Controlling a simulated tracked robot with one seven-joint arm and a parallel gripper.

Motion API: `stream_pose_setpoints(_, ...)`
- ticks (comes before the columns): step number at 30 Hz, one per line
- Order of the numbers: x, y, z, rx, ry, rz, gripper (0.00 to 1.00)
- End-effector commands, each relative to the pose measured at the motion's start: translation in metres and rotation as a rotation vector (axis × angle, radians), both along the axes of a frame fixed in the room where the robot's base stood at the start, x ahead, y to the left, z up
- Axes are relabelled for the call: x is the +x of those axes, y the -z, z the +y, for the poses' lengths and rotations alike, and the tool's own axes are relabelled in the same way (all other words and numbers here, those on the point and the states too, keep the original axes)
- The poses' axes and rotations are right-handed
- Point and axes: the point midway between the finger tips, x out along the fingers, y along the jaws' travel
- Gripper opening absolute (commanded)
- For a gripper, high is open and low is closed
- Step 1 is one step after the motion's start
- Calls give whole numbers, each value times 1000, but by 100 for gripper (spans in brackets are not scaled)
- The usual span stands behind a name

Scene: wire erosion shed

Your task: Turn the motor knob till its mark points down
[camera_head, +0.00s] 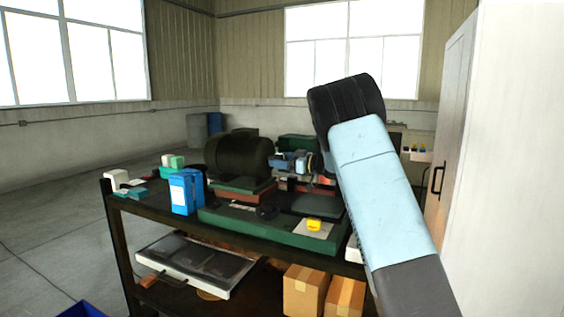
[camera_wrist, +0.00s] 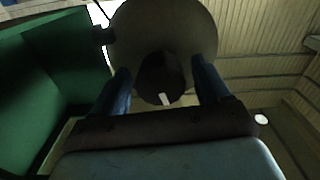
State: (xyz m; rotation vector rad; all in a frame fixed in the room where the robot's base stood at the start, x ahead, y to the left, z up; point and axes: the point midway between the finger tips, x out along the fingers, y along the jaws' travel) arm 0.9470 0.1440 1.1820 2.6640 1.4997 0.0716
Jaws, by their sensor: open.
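The motor knob (camera_wrist: 158,72) is a dark round knob in the wrist view, in front of a large grey-brown disc (camera_wrist: 190,22). Its short white mark (camera_wrist: 165,99) sits at the knob's lower rim and points towards the bottom of the picture, slightly right. My gripper (camera_wrist: 163,84) is open, with one blue finger on each side of the knob and a visible gap on both sides. In the head view the dark motor (camera_head: 236,157) stands on the bench machine, and blue gripper parts show just right of it. The knob cannot be made out there.
The motor's machine has a green base (camera_head: 265,225) on a dark cart (camera_head: 150,208). A blue box (camera_head: 186,192) stands to its left, and a yellow piece (camera_head: 314,224) lies in front. Cardboard boxes (camera_head: 303,290) are on the lower shelf. A white cabinet (camera_head: 515,150) stands at right.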

Motion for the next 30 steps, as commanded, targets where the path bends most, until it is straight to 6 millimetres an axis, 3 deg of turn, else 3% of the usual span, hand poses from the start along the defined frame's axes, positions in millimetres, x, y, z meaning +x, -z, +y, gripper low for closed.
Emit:
stream_pose_setpoints(5,0,0,0,0,0,0,74)
stream_pose_setpoints(22,0,0,-1,0,1,0,20)
stream_pose_setpoints(30,0,0,-2,14,3,25,20)
